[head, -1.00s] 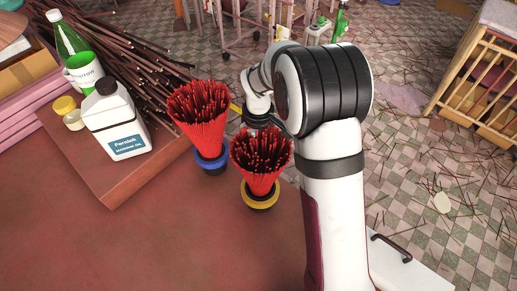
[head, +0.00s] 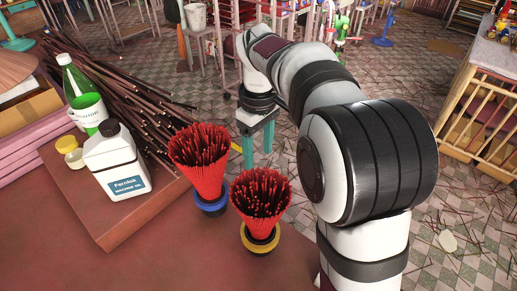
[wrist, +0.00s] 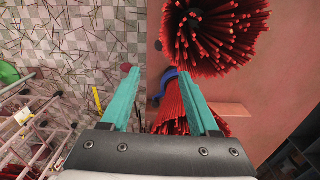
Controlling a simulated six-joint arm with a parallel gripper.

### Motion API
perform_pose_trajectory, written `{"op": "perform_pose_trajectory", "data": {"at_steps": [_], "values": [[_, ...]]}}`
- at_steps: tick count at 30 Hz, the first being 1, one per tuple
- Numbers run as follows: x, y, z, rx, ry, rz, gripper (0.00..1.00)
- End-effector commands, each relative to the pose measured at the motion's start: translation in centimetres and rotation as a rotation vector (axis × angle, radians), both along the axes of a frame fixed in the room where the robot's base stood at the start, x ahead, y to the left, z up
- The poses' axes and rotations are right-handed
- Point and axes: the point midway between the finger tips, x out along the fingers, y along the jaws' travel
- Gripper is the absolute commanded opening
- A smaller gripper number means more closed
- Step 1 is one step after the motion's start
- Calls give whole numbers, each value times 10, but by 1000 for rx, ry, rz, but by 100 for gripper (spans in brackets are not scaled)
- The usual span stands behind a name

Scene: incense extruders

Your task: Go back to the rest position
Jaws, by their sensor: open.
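My gripper (head: 257,146) is open and empty. One bundle of red sticks (head: 200,160) stands in a blue-ringed holder (head: 211,204). The other bundle (head: 261,190) stands in a yellow-ringed holder (head: 259,238) nearer the camera. In the wrist view the teal fingers (wrist: 162,95) are spread apart. One red bundle (wrist: 215,35) is beyond the fingertips, and another (wrist: 172,108) shows between the fingers, partly hidden.
A white oil jug (head: 114,160) and a green bottle (head: 75,80) stand on a wooden board (head: 118,222) at left, with dark sticks (head: 135,95) behind. Metal racks (head: 228,40) stand at the back. The floor between is littered with sticks.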

Motion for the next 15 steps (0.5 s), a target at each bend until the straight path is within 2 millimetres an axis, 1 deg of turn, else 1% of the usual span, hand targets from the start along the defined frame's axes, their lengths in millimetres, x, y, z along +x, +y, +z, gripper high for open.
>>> {"op": "perform_pose_trajectory", "data": {"at_steps": [12,14,15], "values": [[-1,0,1,0,0,-3,61],[-10,-3,5,5,1,-44,61],[-26,-7,10,14,3,-108,61]]}}
